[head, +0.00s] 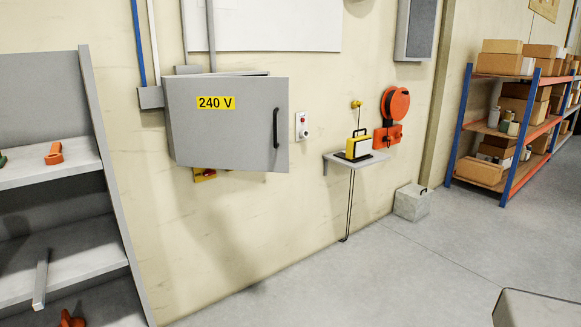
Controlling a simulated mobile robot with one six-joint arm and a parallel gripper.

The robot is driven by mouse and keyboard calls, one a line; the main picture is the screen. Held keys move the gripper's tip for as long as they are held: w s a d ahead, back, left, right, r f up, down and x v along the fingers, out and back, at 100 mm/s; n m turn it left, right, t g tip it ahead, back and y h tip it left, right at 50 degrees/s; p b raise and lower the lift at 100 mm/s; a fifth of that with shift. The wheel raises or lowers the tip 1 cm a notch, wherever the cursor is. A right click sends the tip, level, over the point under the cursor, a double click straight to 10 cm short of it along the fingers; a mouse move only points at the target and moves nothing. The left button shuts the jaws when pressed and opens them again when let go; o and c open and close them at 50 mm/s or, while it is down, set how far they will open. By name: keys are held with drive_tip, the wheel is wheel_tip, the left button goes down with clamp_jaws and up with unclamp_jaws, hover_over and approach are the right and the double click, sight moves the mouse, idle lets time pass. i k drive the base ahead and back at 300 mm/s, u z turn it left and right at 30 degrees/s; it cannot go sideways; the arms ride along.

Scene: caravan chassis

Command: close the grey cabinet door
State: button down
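The grey cabinet door (225,135) is on the wall left of centre in the head view, with a yellow "240 V" label (215,103). It stands ajar: its right side is swung out from the wall, and a strip of the cabinet's top (245,73) shows behind it. A black upright handle (276,128) is near the door's right edge. The hinge side appears to be at the left. The cabinet's inside is hidden behind the door. My gripper is not in view.
Grey shelves (60,175) stand at the left. Right of the door are a small wall switch (302,126), a wall shelf (352,160) with a yellow-and-black device, and an orange reel (397,105). A concrete block (412,203) is on the floor. The floor (330,275) ahead is clear.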

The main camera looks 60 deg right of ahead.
sight(231, 122)
drive_tip(key=u, duration=0.1)
drive_tip(key=i, duration=0.95)
drive_tip(key=z, duration=0.05)
